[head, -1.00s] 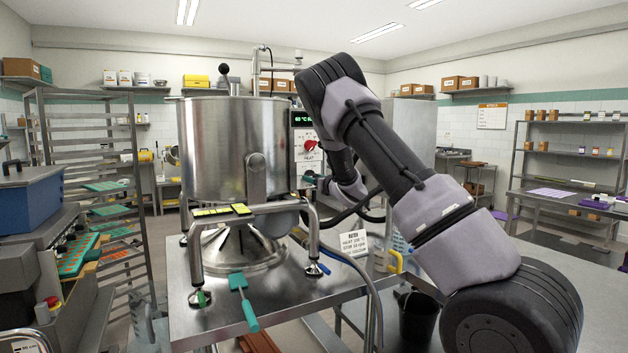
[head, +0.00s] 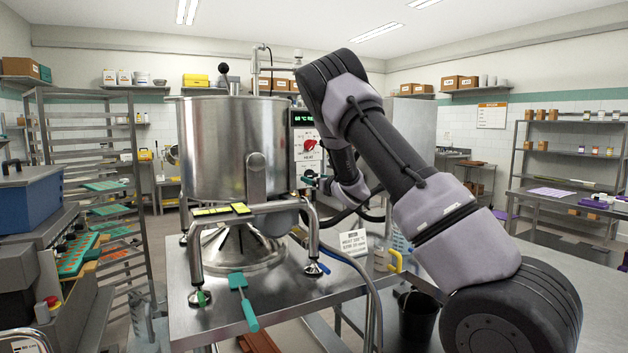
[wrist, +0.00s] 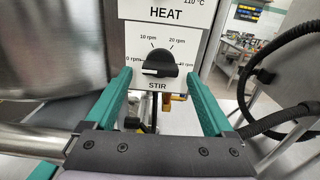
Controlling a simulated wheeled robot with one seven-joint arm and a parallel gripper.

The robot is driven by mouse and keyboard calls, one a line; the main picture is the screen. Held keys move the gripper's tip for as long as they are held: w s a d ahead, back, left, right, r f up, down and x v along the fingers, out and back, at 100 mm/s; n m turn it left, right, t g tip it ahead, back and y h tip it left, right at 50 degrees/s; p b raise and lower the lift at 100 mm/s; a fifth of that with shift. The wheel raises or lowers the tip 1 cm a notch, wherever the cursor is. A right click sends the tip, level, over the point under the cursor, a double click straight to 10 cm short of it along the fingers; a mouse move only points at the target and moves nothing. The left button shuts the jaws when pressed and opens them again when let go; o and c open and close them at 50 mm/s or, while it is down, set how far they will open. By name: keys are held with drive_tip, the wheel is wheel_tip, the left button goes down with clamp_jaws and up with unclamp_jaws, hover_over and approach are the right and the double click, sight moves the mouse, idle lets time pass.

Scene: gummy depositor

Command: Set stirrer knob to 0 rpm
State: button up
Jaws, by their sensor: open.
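The black stirrer knob (wrist: 160,62) is on the white control panel, above the word STIR in the wrist view. Its white mark sits at the left side, toward the 0 rpm label. My gripper (wrist: 158,76) is open, with one teal finger on each side of the knob and a gap to each. In the head view, my gripper (head: 312,181) is at the lower part of the control panel (head: 306,133), beside the steel kettle. There the stirrer knob is too small and covered to read.
The steel kettle (head: 222,150) stands left of the panel on a steel table (head: 275,305). A red HEAT knob (head: 311,146) is above my gripper. A dark hose (wrist: 270,92) runs at the right in the wrist view. A card sign (head: 354,243) stands on the table.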

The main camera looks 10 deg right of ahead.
drive_tip(key=v, duration=0.9)
drive_tip(key=shift+s, duration=0.25)
